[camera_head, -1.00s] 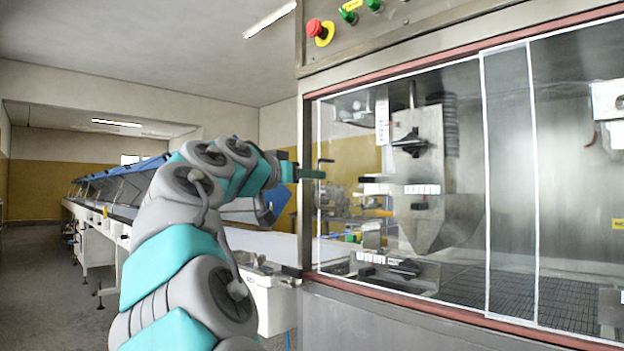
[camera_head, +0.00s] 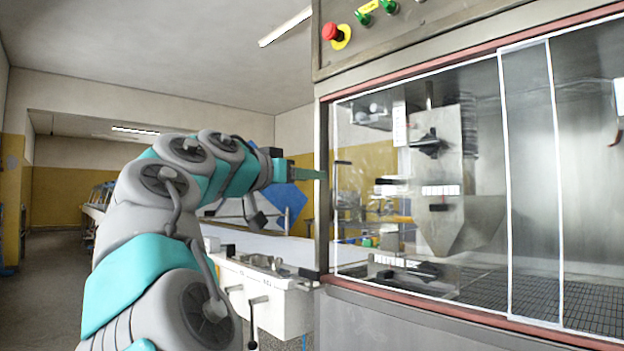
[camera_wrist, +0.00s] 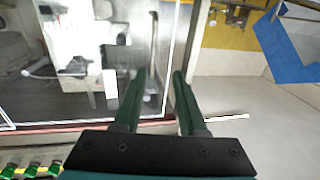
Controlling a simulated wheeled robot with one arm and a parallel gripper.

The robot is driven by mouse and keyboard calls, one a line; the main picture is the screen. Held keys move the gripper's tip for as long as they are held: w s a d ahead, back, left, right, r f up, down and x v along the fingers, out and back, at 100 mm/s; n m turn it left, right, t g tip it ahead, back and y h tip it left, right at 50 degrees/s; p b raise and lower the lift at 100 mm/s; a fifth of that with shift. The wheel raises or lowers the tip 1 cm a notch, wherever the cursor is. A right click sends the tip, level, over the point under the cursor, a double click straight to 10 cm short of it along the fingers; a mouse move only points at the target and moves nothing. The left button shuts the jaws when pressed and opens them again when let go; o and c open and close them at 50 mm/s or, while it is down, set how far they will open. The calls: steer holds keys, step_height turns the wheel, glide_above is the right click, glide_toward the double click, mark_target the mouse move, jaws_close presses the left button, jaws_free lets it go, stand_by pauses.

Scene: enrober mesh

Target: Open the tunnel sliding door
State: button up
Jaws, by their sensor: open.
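The tunnel sliding door (camera_head: 470,255) is a clear pane in a white frame on the front of the steel cabinet, closing its left part. It overlaps a second pane at a strip (camera_head: 535,190). My gripper (camera_head: 322,174) is at the cabinet's left edge, just left of the handle. In the wrist view its two green fingers (camera_wrist: 160,75) are apart and empty. The handle lies near the left fingertip; contact cannot be told.
A red-brown rail (camera_head: 420,310) runs below the panes. A red stop button (camera_head: 331,32) and green buttons sit above on the cabinet. A white conveyor (camera_head: 270,290) with levers stands left of the cabinet. Open floor (camera_head: 45,285) lies at far left.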

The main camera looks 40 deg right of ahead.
mark_target(334, 175)
steer(key=shift+s+a, duration=0.1)
steer(key=shift+a, duration=0.2)
steer(key=shift+b, duration=0.35)
steer(key=x, duration=0.6)
steer(key=s+x, duration=0.1)
steer(key=x, duration=0.2)
steer(key=shift+s+d+r, duration=0.1)
steer(key=shift+d+r, duration=0.05)
steer(key=shift+r, duration=0.05)
stand_by(0.3)
jaws_close()
